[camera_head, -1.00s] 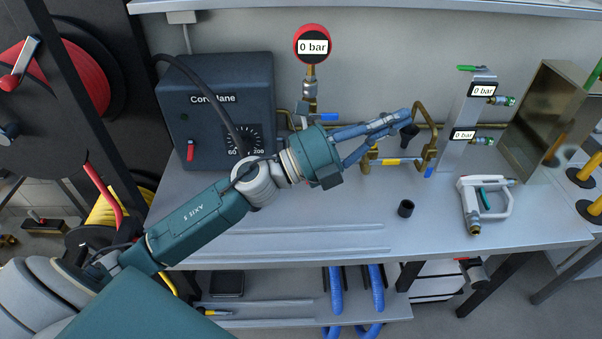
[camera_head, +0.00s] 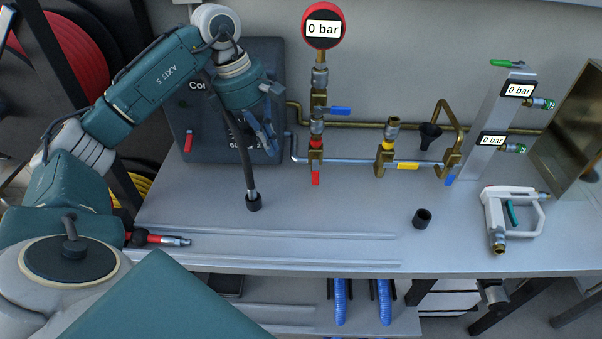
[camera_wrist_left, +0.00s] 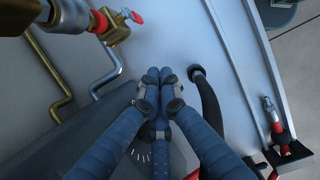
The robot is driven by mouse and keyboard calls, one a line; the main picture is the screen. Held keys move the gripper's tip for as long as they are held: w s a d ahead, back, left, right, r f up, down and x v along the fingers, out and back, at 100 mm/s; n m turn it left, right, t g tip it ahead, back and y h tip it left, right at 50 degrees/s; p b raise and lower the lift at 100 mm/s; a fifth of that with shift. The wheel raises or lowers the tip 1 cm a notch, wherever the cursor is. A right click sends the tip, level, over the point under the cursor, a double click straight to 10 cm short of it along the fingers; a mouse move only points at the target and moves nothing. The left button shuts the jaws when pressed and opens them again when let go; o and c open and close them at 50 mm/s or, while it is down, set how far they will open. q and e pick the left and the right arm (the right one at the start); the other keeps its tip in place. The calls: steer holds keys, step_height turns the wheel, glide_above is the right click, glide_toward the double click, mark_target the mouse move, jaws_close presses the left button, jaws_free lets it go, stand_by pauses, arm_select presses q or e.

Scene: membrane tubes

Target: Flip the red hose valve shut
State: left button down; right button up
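The red-handled valve (camera_head: 316,178) sits on the brass and steel pipework at the back of the bench. Its red handle points down in the picture, toward the bench front, and its outlet has a red band. The valve's red handle also shows at the top left of the left wrist view (camera_wrist_left: 136,17). My left gripper (camera_head: 268,147) is left of this valve, in front of the dark box, fingers pointing down. In the left wrist view its fingertips (camera_wrist_left: 160,76) are together with nothing between them. They are apart from the valve. My right gripper is not in view.
A yellow-handled valve (camera_head: 407,165) and a blue-handled valve (camera_head: 340,110) are nearby. A black hose (camera_head: 250,180) hangs close below the left gripper. A red-banded coupling (camera_head: 150,238) lies at the bench's left edge. The bench front middle is mostly clear.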

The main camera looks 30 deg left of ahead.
mark_target(315, 172)
arm_select(q)
steer(key=shift+d+f, duration=0.1)
steer(key=p+x, duration=0.2)
steer(key=x, duration=0.8)
steer(key=shift+p, duration=0.4)
steer(key=w+d+p, duration=0.1)
steer(key=w+d, duration=0.1)
steer(key=d, duration=0.1)
steer(key=shift+r+p, duration=0.2)
steer(key=shift+p, duration=0.15)
steer(key=shift+w+d, duration=0.1)
steer(key=shift+d, duration=0.1)
steer(key=shift+f, duration=0.1)
